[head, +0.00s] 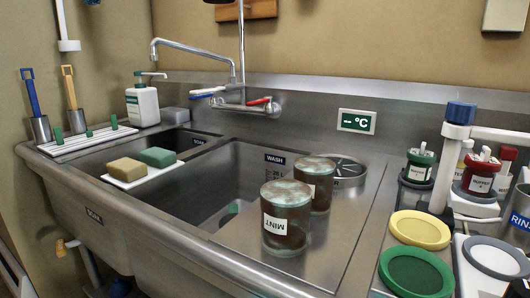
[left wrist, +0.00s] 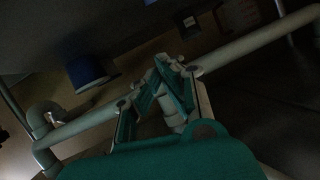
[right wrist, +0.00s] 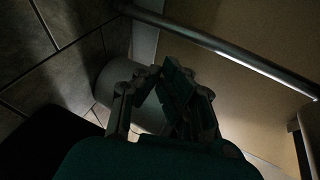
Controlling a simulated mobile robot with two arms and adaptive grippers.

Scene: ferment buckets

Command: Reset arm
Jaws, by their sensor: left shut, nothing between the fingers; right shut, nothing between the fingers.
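My left gripper (left wrist: 165,72) shows in the left wrist view with its green-padded fingers together and nothing between them. It is in a dim space near pale pipes, apart from any bucket. My right gripper (right wrist: 172,75) shows in the right wrist view, also with its fingers together and empty, in a dark space near a tiled floor and a metal rail. Neither gripper shows in the head view. Two jars with brown contents stand at the sink, the front one (head: 287,218) labelled MINT and the other (head: 316,183) behind it.
A steel sink (head: 229,157) with a tap and a sponge tray fills the head view. Yellow (head: 419,229) and green (head: 415,271) lids lie at the right, near small labelled bottles. Pale pipes (left wrist: 85,124) run close to my left gripper. A metal rail (right wrist: 225,50) passes beyond my right gripper.

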